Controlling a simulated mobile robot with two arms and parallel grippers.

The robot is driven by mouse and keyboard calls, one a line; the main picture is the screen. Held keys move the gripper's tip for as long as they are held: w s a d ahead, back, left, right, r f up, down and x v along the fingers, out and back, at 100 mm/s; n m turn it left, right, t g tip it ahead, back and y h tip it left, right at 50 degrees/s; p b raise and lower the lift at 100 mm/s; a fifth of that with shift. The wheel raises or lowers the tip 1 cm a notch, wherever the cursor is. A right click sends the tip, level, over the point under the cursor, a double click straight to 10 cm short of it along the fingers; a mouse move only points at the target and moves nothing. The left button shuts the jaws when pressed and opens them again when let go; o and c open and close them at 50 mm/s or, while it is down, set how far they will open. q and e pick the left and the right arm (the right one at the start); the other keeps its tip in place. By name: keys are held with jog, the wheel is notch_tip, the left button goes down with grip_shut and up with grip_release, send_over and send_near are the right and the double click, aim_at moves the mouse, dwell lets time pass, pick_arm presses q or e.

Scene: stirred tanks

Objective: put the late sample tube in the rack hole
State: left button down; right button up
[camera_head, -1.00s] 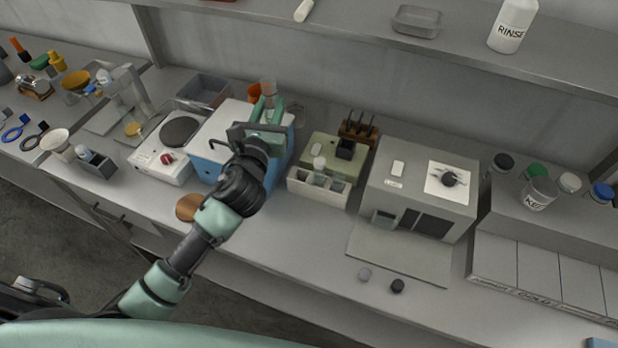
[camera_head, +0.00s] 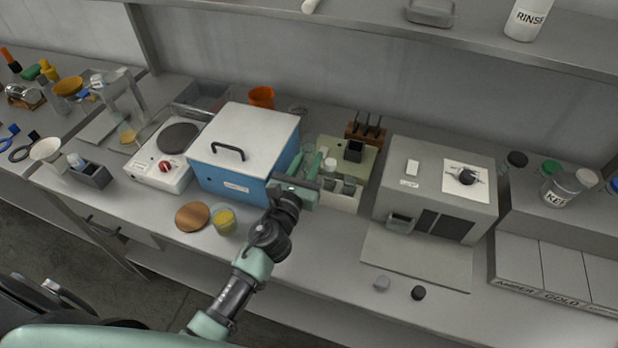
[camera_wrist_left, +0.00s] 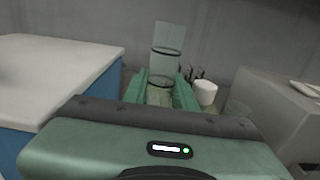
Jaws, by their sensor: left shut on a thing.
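My left gripper (camera_head: 312,165) is shut on a clear tube, which is the only tube I see held. In the left wrist view the tube (camera_wrist_left: 166,50) stands upright between the green fingers (camera_wrist_left: 160,92), with dark bands around it. Its lower end is hidden by the gripper. The pale rack (camera_head: 342,201) with square holes stands just right of my gripper, and the wrist partly covers its left end. I cannot tell whether the tube touches the rack. My right gripper is not in view.
A blue box (camera_head: 228,183) with a white lid stands close left of my gripper. A grey machine (camera_head: 430,190) stands right of the rack. A green-topped unit (camera_head: 365,158) and a brown holder (camera_head: 366,130) are behind. A yellow-filled beaker (camera_head: 225,220) stands near the front edge.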

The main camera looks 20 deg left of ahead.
pick_arm(q)
jog(key=shift+f, duration=0.5)
notch_tip(320, 180, down, 4)
jog(key=b, duration=0.3)
jog(key=shift+r, duration=0.25)
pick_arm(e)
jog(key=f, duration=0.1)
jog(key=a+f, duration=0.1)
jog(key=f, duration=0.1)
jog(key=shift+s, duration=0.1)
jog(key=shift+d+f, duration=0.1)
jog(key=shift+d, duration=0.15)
pick_arm(q)
jog(key=shift+f+b, duration=0.65)
jog(key=c, duration=1.4)
grip_release()
jog(key=shift+r, duration=0.1)
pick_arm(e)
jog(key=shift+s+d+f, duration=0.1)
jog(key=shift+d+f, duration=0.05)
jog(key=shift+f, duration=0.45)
